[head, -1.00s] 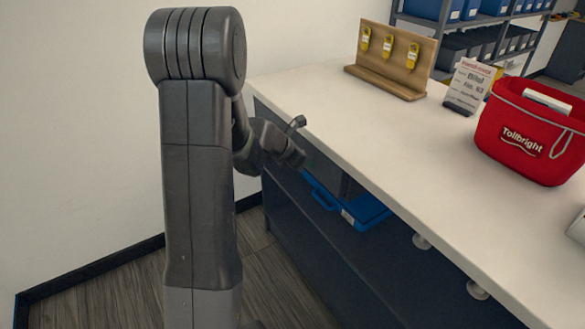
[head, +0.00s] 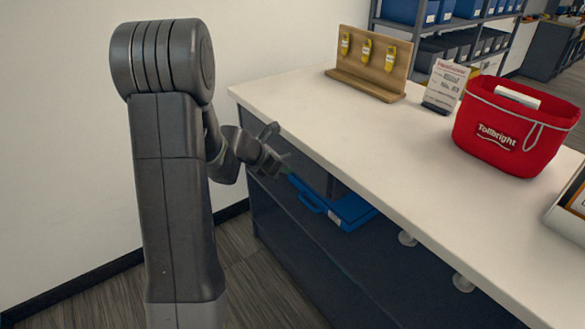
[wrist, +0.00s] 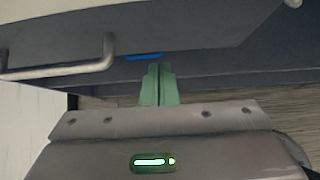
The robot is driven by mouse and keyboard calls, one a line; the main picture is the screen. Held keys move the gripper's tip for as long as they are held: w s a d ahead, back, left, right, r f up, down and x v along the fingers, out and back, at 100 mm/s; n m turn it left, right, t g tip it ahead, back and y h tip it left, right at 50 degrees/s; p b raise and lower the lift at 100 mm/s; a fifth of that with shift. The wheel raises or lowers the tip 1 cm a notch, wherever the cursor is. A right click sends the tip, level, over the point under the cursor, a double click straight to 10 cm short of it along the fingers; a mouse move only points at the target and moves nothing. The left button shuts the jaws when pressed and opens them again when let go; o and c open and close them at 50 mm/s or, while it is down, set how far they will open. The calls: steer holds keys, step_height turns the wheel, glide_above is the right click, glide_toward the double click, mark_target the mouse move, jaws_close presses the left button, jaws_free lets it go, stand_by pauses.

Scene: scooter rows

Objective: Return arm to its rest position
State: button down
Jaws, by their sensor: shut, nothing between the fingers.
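My arm stands at the left in the head view, its upper link upright and its forearm folded behind it. My gripper (wrist: 158,85) shows in the wrist view with its two green fingers together and nothing between them. In the head view my gripper (head: 287,170) is small and partly hidden by the wrist, close to the left front edge of the white counter (head: 310,100). I cannot tell whether it touches the counter.
On the counter stand a wooden board with yellow tags (head: 368,62), a sign (head: 444,86) and a red basket (head: 510,125). A blue case (head: 345,208) lies on the shelf below. A metal handle (wrist: 65,68) is near the gripper. Floor left of the counter is clear.

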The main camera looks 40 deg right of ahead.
steer(key=p+v, duration=0.1)
steer(key=v, duration=0.9)
steer(key=shift+a, duration=0.25)
steer(key=b, duration=0.1)
glide_toward(300, 168)
step_height(300, 168, down, 4)
steer(key=d, duration=0.3)
steer(key=shift+s+d+f, duration=0.1)
steer(key=shift+s+d, duration=0.05)
steer(key=shift+d, duration=0.45)
